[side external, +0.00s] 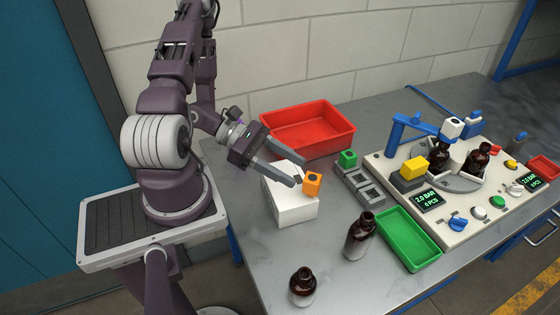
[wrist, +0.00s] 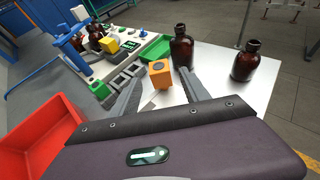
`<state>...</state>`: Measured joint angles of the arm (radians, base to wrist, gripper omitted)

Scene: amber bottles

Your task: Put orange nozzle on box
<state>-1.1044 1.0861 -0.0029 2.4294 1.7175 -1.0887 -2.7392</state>
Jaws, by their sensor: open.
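The orange nozzle (side external: 312,184), a small cube with a dark round hole on top, appears at the right end of the white box (side external: 295,208), seemingly on its top near the edge. Exact contact with the box is unclear. My gripper (side external: 298,181) is open, low over the box, with its fingertips close to the nozzle. In the wrist view the orange nozzle (wrist: 160,74) shows between and slightly beyond the spread fingertips of my gripper (wrist: 163,72). My fingers partly hide the box top in the side view.
A red bin (side external: 308,130) stands behind the box. A green cube (side external: 348,158) sits on a grey holder (side external: 362,185). Brown bottles (side external: 359,236) (side external: 303,287) stand in front, beside a green tray (side external: 408,240). A machine panel (side external: 465,215) fills the right.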

